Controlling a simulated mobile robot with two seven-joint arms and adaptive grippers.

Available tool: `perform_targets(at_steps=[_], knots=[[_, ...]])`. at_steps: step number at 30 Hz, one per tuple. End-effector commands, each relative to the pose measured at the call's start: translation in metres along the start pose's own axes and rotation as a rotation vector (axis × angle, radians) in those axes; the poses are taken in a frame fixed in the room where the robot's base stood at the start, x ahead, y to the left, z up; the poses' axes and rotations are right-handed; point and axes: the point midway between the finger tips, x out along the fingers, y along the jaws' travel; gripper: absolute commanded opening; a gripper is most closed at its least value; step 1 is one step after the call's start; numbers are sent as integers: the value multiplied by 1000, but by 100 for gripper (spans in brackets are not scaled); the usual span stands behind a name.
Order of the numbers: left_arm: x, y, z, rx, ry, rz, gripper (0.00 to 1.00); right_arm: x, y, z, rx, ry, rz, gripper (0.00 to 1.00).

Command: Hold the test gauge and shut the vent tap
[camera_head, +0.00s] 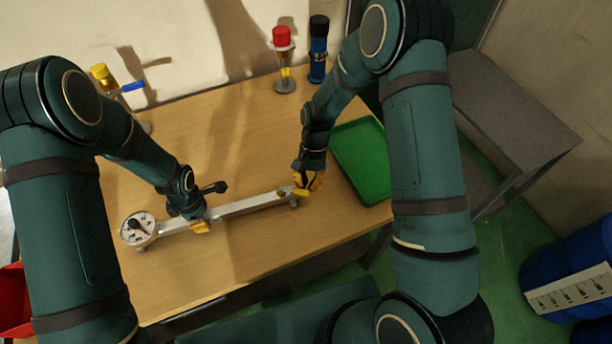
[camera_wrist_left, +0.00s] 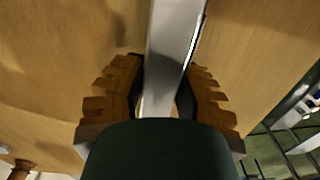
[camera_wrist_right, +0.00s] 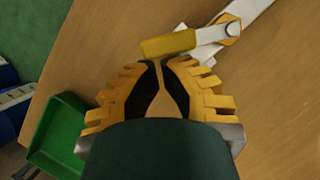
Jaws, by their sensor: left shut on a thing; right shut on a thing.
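The test gauge is a pale metal bar (camera_head: 247,206) lying across the table with a round white dial (camera_head: 137,228) at its left end. My left gripper (camera_head: 200,222) is shut on the bar beside the dial; the bar passes between its fingers in the left wrist view (camera_wrist_left: 172,50). The vent tap's yellow lever (camera_wrist_right: 168,45) is at the bar's right end, roughly along the bar at a slight angle. My right gripper (camera_wrist_right: 160,70) is shut on the lever, its fingertips nearly together there. The exact contact is partly hidden by the fingers.
A green tray (camera_head: 348,137) lies right of my right gripper. A red-capped item (camera_head: 283,40) and a dark blue cylinder (camera_head: 318,50) stand at the back. A yellow-capped item with a blue handle (camera_head: 132,87) is back left. The table middle behind the bar is clear.

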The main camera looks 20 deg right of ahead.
Motion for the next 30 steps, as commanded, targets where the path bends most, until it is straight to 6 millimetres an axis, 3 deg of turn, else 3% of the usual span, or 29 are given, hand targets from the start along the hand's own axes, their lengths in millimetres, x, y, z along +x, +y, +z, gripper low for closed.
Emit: perform_targets(at_steps=[10, 24, 30], knots=[[2, -2, 0, 0, 1, -6, 0, 9, 9, 22, 308, -2, -122, 0], [2, -2, 0, 0, 1, -6, 0, 20, 7, 51, 694, -2, -277, 0], [2, -2, 0, 0, 1, -6, 0, 20, 6, 50, 697, 0, -280, 0]])
